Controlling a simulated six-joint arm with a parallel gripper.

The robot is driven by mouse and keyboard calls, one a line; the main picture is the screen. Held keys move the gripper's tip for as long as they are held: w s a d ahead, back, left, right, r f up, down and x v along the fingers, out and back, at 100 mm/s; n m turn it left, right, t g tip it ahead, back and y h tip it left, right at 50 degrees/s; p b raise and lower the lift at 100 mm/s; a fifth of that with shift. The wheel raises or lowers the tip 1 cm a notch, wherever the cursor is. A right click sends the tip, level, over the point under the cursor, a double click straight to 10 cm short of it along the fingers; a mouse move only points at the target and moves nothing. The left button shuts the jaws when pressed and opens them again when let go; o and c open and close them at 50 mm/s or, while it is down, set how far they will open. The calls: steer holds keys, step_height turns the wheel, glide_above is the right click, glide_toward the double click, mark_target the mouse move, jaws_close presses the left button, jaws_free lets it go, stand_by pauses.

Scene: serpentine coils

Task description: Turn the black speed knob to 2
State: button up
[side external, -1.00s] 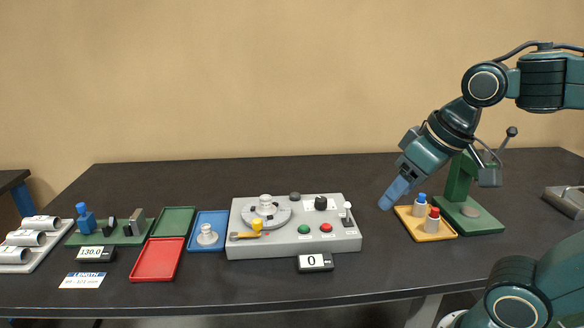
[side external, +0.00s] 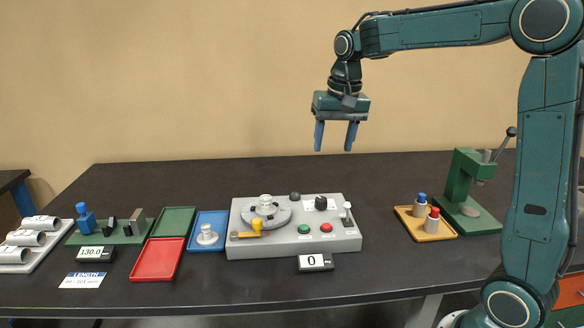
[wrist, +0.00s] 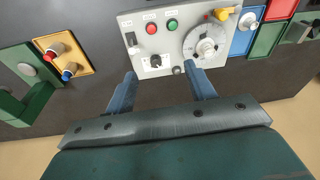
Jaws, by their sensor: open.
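The black speed knob (side external: 320,203) stands on a white label at the back right of the grey control box (side external: 290,246). In the wrist view the knob (wrist: 155,61) shows on its white label, roughly between my fingertips in the picture. Its pointer setting is too small to read. My gripper (side external: 334,148) is open and empty, pointing down well above the box. It touches nothing. Its blue fingers also show in the wrist view (wrist: 160,72). A small display (side external: 311,262) in front of the box reads 0.
The box also carries a grey dial (side external: 277,216), a yellow knob (side external: 256,224), green (side external: 304,229) and red (side external: 326,228) buttons, a lever (side external: 347,210) and a dark round part (side external: 295,196). A yellow tray (side external: 428,233) and green press (side external: 463,190) stand right; coloured trays stand left.

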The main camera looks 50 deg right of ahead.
mark_target(321, 199)
steer(key=w+d+f+m+g, duration=0.2)
steer(key=w+d+f+m, duration=0.2)
steer(key=w+d+f, duration=0.4)
steer(key=shift+w+d, duration=0.4)
steer(key=shift+d, duration=0.3)
steer(key=shift+f, duration=0.15)
step_height(321, 199, down, 14)
steer(key=shift+r, duration=0.25)
steer(key=c, duration=1)
